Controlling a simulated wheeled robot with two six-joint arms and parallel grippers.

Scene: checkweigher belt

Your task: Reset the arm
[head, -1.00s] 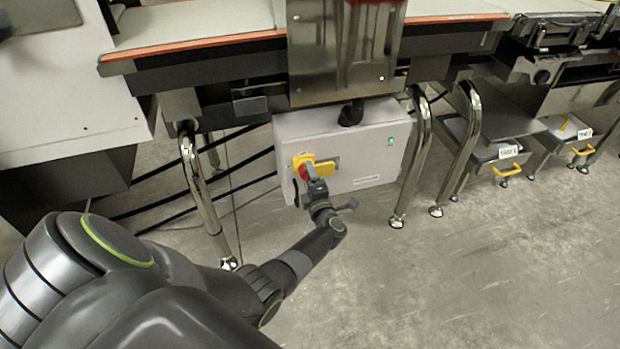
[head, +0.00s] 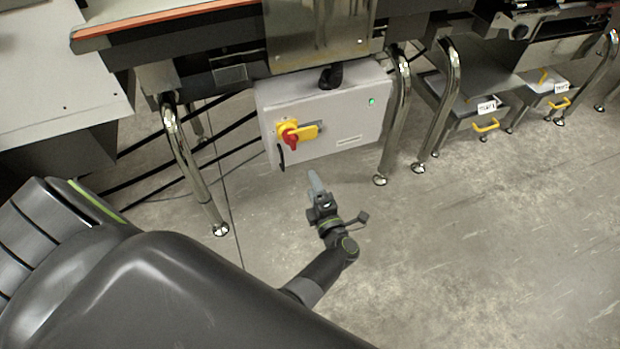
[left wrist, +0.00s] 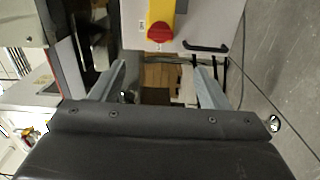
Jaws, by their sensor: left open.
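My left gripper (head: 316,184) is over the concrete floor, below and in front of the grey control box, apart from it. In the left wrist view the two fingers of the left gripper (left wrist: 160,78) are spread with nothing between them. The control box (head: 345,115) carries a red rotary switch (head: 289,136) on a yellow plate (head: 308,132) and a small lit green lamp (head: 372,102). The red switch also shows in the left wrist view (left wrist: 159,32), beyond the fingers, beside a black handle (left wrist: 207,46). My right gripper is not in view.
The belt frame stands on shiny metal legs (head: 186,165) on both sides of the box. Black cables run to the left. At the right are trays with yellow handles (head: 486,125). The floor (head: 480,240) at lower right is clear.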

